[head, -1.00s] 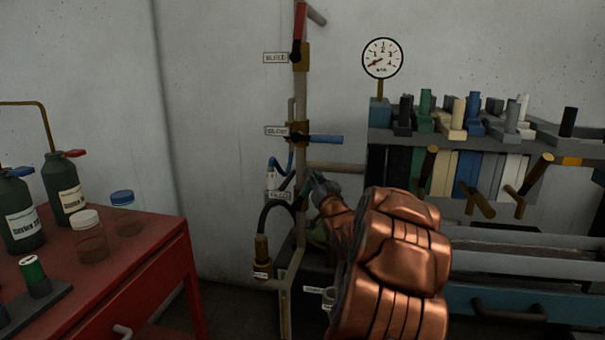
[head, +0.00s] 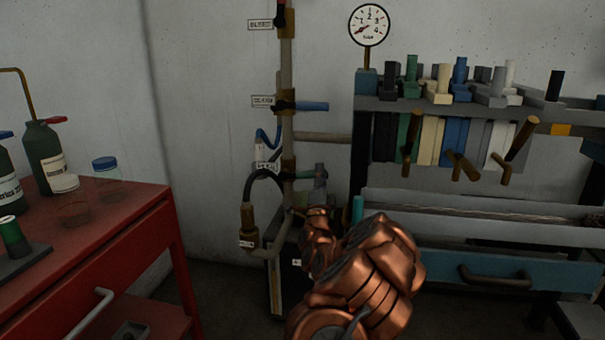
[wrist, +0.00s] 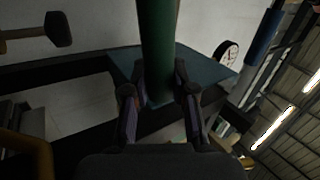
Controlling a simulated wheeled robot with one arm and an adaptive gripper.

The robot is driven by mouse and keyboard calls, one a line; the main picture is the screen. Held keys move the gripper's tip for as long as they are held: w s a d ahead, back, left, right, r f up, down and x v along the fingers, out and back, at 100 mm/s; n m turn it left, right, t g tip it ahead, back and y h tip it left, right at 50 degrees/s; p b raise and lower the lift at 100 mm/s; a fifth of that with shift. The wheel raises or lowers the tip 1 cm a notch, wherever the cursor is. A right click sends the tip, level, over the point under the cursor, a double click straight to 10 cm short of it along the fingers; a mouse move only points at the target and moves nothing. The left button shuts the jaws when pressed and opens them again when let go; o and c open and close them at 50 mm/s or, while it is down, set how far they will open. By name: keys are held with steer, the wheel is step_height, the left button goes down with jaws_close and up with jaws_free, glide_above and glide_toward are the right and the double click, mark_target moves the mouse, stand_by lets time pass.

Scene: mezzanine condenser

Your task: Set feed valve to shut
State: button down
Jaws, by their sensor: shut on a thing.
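The lowest valve (head: 288,170) on the upright pipe has a dark green lever (head: 305,174) pointing right, almost level, across the pipe. Its small label (head: 266,167) is too blurred to read. My gripper (head: 320,182) is at the lever's outer end, partly hidden behind my copper-coloured arm. In the wrist view the green lever (wrist: 157,45) runs down between the two fingers of my gripper (wrist: 159,95), which are shut on it.
Above are a blue-levered valve (head: 287,106) and a red-levered valve (head: 281,17) on the same pipe. A black hose (head: 258,180) curves at left. A red cabinet (head: 100,240) with bottles stands left; a rack (head: 440,105) and drawer (head: 520,290) stand right.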

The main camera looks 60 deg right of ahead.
steer(key=shift+s+d+f+m+g+h+b, duration=0.1)
steer(key=shift+f+m+g+h+b, duration=0.25)
steer(key=shift+m, duration=0.3)
steer(key=shift+a+f+m+g+h+b, duration=0.1)
steer(key=shift+f+m+g, duration=0.3)
steer(key=shift+m+g, duration=0.25)
steer(key=shift+s+d+f+m+g+h+b, duration=0.15)
steer(key=shift+f+m+g+h, duration=0.2)
steer(key=shift+m, duration=0.35)
steer(key=shift+w, duration=0.1)
steer(key=c, duration=0.9)
jaws_free()
steer(key=shift+v, duration=6)
steer(key=shift+r, duration=0.15)
